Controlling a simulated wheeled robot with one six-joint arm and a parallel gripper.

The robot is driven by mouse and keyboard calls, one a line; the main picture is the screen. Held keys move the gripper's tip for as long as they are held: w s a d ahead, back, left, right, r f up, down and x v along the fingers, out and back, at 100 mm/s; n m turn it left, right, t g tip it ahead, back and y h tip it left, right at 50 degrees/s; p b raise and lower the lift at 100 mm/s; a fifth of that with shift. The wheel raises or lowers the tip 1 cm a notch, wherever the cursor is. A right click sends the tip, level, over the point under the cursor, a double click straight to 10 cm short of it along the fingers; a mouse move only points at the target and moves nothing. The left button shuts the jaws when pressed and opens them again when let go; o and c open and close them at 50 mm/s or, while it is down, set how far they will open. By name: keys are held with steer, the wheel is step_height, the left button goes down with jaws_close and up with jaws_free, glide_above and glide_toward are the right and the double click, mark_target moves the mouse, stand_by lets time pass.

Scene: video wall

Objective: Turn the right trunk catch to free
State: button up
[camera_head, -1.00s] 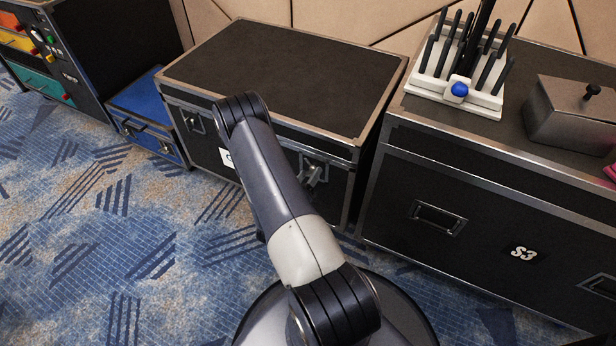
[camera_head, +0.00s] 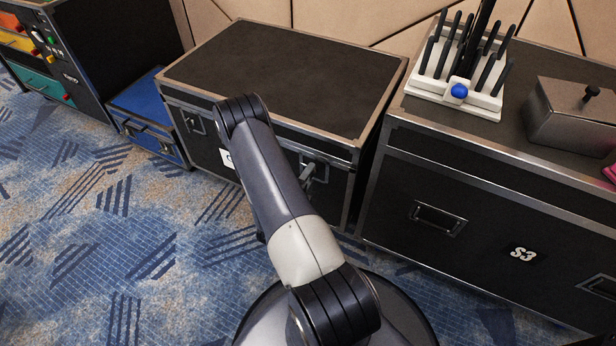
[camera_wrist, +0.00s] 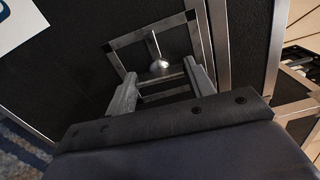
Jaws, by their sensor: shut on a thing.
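The black trunk (camera_head: 285,75) with metal edges stands against the wall, its lid shut. Its right catch is a metal piece in a square recessed frame (camera_head: 322,164) on the front face, partly hidden by my gripper. In the wrist view the catch (camera_wrist: 160,67) shows as a rounded metal knob with a thin stem, between my fingertips. My gripper (camera_wrist: 160,72) is shut on the right catch, a grey finger on either side. The exact contact is hard to see. The trunk's left catch (camera_head: 194,123) sits in a similar frame.
A larger black case (camera_head: 480,215) marked S3 stands close on the right, with a narrow gap between. It carries a white rack (camera_head: 455,90) and a metal box (camera_head: 575,115). A blue case (camera_head: 150,115) stands left. Patterned carpet (camera_head: 100,230) lies open in front.

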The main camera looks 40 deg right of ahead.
steer(key=shift+n, duration=0.5)
steer(key=o, duration=1)
steer(key=p+v, duration=0.2)
steer(key=v, duration=0.8)
steer(key=shift+s+a, duration=0.1)
steer(key=shift+a, duration=0.3)
steer(key=shift+d, duration=0.1)
steer(key=b+x, duration=0.2)
steer(key=x, duration=0.8)
steer(key=shift+d, duration=0.3)
